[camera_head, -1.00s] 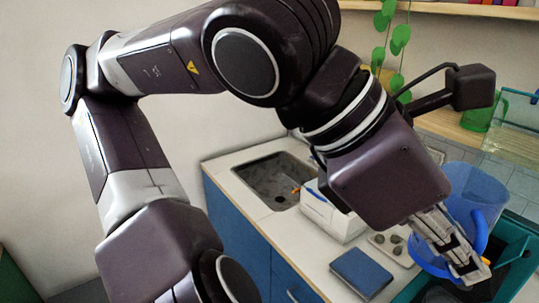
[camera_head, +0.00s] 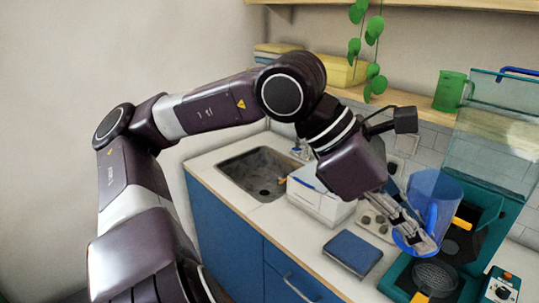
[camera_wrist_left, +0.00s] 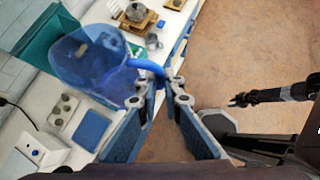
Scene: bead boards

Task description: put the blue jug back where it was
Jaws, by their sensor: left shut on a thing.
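The blue jug (camera_head: 437,192) is see-through, with a blue handle. It is upright in the head view, in front of the teal appliance's clear panel. My left gripper (camera_head: 424,244) is shut on the jug's handle. In the left wrist view the jug (camera_wrist_left: 92,58) lies to the left of the fingers (camera_wrist_left: 158,92), with its handle between them. I cannot tell whether the jug's base touches anything. My right gripper (camera_wrist_left: 240,100) shows small at the right of the left wrist view, away from the jug; its jaws are too small to read.
A teal appliance (camera_head: 397,272) with dark round plates stands under and beside the jug. A blue book (camera_head: 352,252), a white box (camera_head: 318,203) and a sink (camera_head: 258,173) are on the counter. A green jug (camera_head: 451,92) stands on the shelf above.

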